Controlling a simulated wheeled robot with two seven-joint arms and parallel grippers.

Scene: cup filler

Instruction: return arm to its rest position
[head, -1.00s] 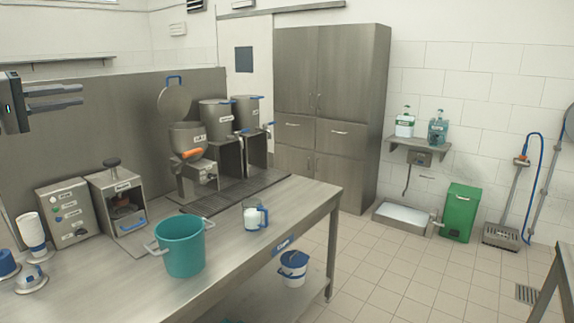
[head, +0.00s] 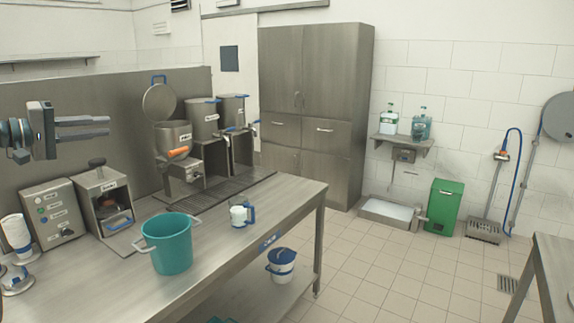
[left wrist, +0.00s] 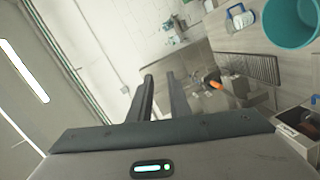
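My left gripper (head: 108,126) is raised at the left of the head view, above the worktop and in front of the grey back panel. Its two dark fingers point right with a gap between them and nothing in it. The left wrist view also shows the open fingers (left wrist: 161,80), with the room beyond. The gripper is apart from all the items on the table. My right gripper is not in view.
The steel table (head: 215,260) holds a teal bucket (head: 172,245), a white-and-blue cup (head: 238,216), a control box (head: 54,212) and a small press (head: 107,200). Steel pots (head: 204,118) stand behind.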

